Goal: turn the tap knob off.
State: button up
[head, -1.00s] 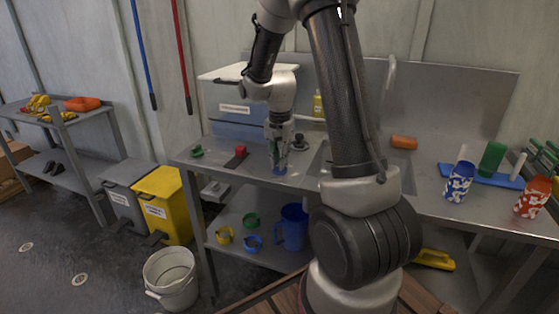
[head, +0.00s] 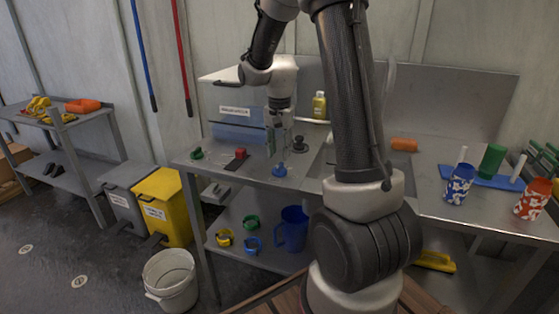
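My gripper (head: 278,140) points down above the steel counter (head: 225,178), at the left of the sink. Its fingers look apart, with nothing visible between them. A small blue knob-like piece (head: 279,171) stands on the counter just below the fingertips, apart from them. A dark round knob (head: 299,144) stands just right of and behind the gripper. I cannot tell for sure which of these is the tap knob. The curved tap spout (head: 391,72) rises behind my arm, which hides part of it and part of the sink.
A red button-like block (head: 240,154) and a green piece (head: 197,154) sit left on the counter. A yellow bottle (head: 319,105) stands behind. Blue-patterned (head: 457,188) and red-patterned (head: 533,200) cups stand at the right. An orange piece (head: 404,144) lies behind the sink.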

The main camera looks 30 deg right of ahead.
aim_at(280, 165)
notch_tip(280, 165, up, 7)
jog(key=shift+r, duration=0.2)
dwell(0.5)
jog(key=s+a+r+n+t, duration=0.2)
jog(key=s+n, duration=0.3)
jog(key=s, duration=0.7)
jog(key=s+a+r+n+t, duration=0.2)
jog(key=s+r+n, duration=0.3)
jog(key=s, duration=0.7)
jog(key=shift+a+r+n, duration=0.2)
jog(key=shift+a+n, duration=0.1)
jog(key=shift+a, duration=0.55)
jog(key=shift+s, duration=0.1)
